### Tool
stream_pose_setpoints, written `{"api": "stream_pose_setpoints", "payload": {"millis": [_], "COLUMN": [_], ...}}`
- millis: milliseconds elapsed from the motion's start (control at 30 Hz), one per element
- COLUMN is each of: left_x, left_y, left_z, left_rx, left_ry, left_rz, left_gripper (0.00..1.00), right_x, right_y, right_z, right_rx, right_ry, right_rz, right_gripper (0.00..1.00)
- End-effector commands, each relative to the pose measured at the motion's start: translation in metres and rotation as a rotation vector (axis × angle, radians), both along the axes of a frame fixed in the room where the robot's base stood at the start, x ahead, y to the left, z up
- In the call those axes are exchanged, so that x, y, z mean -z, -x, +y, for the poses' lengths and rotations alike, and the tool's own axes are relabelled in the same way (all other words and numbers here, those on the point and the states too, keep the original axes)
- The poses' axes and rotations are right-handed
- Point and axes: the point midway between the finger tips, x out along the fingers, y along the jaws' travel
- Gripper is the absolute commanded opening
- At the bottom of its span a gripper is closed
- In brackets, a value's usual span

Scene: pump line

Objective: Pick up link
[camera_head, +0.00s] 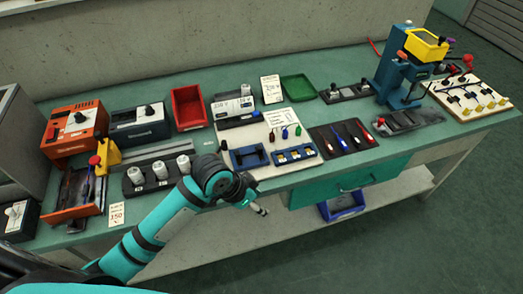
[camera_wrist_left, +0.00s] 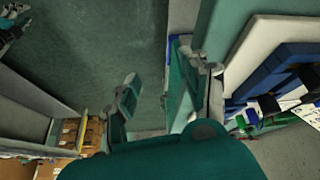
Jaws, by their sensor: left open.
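I cannot tell for sure which thing is the link. My left gripper (camera_head: 258,209) is open and empty at the bench's front edge, in front of the first board and apart from those pieces. In the left wrist view its two fingers (camera_wrist_left: 165,90) are spread with the floor between them. A dark and teal part at that view's top left may be my right gripper; its jaws are unclear.
Two blue trays (camera_head: 248,156) sit at the front of the first board. A dark mat with screwdrivers (camera_head: 343,137), a red bin (camera_head: 188,107), a green tray (camera_head: 298,88) and a blue press (camera_head: 395,75) stand on the bench. A teal drawer (camera_head: 340,184) is below the front edge.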

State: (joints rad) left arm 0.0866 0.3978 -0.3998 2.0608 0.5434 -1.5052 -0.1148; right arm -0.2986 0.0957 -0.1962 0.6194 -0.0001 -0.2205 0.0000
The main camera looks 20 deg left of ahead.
Motion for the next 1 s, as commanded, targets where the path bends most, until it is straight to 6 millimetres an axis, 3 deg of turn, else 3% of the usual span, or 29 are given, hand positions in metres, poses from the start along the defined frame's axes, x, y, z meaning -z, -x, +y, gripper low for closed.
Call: {"api": "stream_pose_setpoints", "payload": {"millis": [267,500,700,833,1000], "left_x": [-0.049,-0.138,-0.188,-0.189,-0.160], "left_y": [-0.057,-0.116,-0.132,-0.135,-0.141], "left_z": [0.012,0.063,0.091,0.092,0.082], "left_rx": [0.163,0.259,0.264,0.267,0.267], "left_ry": [-0.040,-0.093,-0.088,-0.083,-0.081], "left_rz": [-0.022,-0.008,0.002,0.005,0.007], "left_gripper": [0.46,0.46,0.46,0.46,0.46], "right_x": [0.000,0.000,0.000,-0.001,-0.006], "right_y": [0.001,0.001,0.001,0.001,0.001], "right_z": [0.019,0.021,0.017,0.013,0.011], "right_rx": [0.005,0.003,0.001,-0.001,-0.001], "right_ry": [-0.023,-0.025,-0.021,-0.016,-0.013], "right_rz": [0.000,0.000,0.000,0.001,0.001], "right_gripper": [0.40,0.40,0.40,0.40,0.40]}}
